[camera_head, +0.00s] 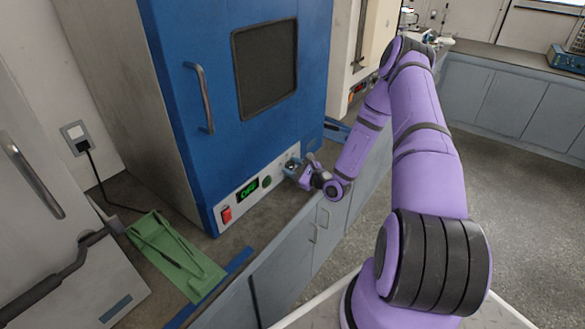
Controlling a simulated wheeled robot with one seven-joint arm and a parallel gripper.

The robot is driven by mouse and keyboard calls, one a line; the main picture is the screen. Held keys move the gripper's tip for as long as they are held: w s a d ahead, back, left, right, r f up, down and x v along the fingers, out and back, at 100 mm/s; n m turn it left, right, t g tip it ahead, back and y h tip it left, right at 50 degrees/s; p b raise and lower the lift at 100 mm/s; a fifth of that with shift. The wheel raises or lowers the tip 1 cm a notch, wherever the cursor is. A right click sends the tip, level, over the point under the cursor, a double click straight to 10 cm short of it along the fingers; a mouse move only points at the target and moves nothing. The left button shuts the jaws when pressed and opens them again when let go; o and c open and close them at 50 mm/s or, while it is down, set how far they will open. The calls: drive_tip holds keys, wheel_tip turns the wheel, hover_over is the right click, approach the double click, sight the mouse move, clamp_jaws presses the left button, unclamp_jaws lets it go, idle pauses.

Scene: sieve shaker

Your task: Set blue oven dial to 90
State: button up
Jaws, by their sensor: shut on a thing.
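The blue oven (190,80) stands on the bench in the left half of the head view, its door shut. Its pale control strip (232,206) runs along the bottom front. The strip holds a red switch (226,214), a display (247,189) with green digits too small to read, and a small dark round part (267,181). My gripper (292,165) is at the right end of the strip, shut on the oven dial there. The gripper hides most of the dial, so its setting cannot be read.
A green tray (172,258) with a thin tool lies on the bench at lower left. A grey appliance with a handle (32,175) stands at far left. Another pale oven (350,60) stands to the right. Grey cabinets (500,95) line the back; the floor (510,210) is clear.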

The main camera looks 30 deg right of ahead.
drive_tip(key=m, duration=0.5)
drive_tip(key=shift+m, duration=0.3)
drive_tip(key=m, duration=0.5)
drive_tip(key=shift+m, duration=0.3)
drive_tip(key=o, duration=0.9)
drive_tip(key=shift+o, duration=0.2)
drive_tip(key=shift+s, duration=0.1)
drive_tip(key=v, duration=1)
drive_tip(key=shift+s, duration=0.3)
drive_tip(key=shift+d, duration=0.15)
